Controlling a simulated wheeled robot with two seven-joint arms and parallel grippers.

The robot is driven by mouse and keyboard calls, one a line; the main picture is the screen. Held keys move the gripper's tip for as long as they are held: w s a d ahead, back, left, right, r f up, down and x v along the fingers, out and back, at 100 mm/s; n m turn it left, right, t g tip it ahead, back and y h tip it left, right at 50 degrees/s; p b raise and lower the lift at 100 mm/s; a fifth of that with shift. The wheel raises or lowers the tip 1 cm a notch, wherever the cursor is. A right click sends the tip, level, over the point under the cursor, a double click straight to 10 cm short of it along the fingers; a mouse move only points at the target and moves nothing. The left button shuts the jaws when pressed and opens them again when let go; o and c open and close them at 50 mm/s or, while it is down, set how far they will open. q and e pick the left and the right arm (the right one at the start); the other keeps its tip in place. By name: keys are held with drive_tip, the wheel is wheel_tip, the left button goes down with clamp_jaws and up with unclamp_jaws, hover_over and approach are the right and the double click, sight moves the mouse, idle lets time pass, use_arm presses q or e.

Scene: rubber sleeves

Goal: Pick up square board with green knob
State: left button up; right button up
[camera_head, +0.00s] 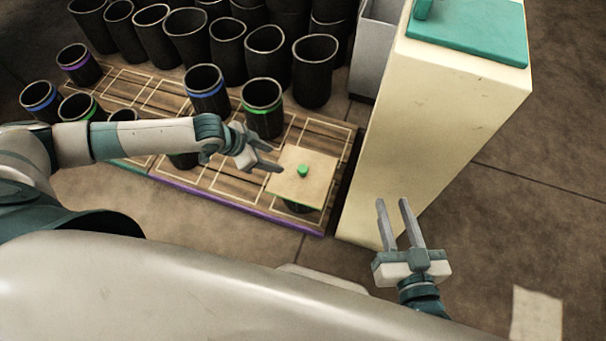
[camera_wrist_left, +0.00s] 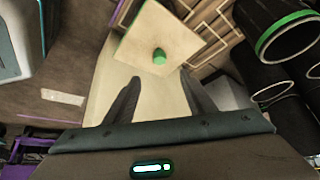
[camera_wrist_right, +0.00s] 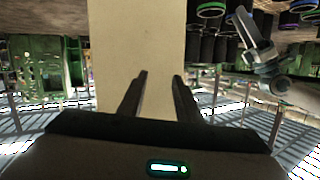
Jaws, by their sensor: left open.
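The square board (camera_head: 307,180) is pale tan with a small green knob (camera_head: 303,170) at its middle. It lies on top of a dark sleeve near the right end of the wooden pallet, and the sleeve is mostly hidden beneath it. My left gripper (camera_head: 272,158) is open and empty just left of the board. In the left wrist view the board (camera_wrist_left: 150,28) and knob (camera_wrist_left: 159,56) show ahead of the open fingers, with a gap between. My right gripper (camera_head: 394,203) is open and empty, in front of the cream pillar and away from the board.
A tall cream pillar (camera_head: 440,130) with a teal plate (camera_head: 470,32) on top stands right of the pallet. Sleeves with green (camera_head: 262,108) and blue (camera_head: 206,90) bands stand close behind my left gripper. Many black sleeves crowd the back. The floor at right is mostly clear.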

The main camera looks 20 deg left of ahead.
use_arm(q)
drive_tip(key=b, duration=0.3)
approach(302, 169)
wheel_tip(302, 169, down, 2)
drive_tip(key=shift+w+d+f, duration=0.5)
drive_tip(key=shift+w+f, duration=0.15)
drive_tip(key=shift+w, duration=0.05)
use_arm(e)
wheel_tip(302, 169, up, 11)
drive_tip(key=s+a+t+y, duration=0.1)
drive_tip(key=s+t+y, duration=0.1)
drive_tip(key=t, duration=0.4)
drive_tip(key=shift+a+t, duration=0.3)
drive_tip(key=shift+t, duration=0.1)
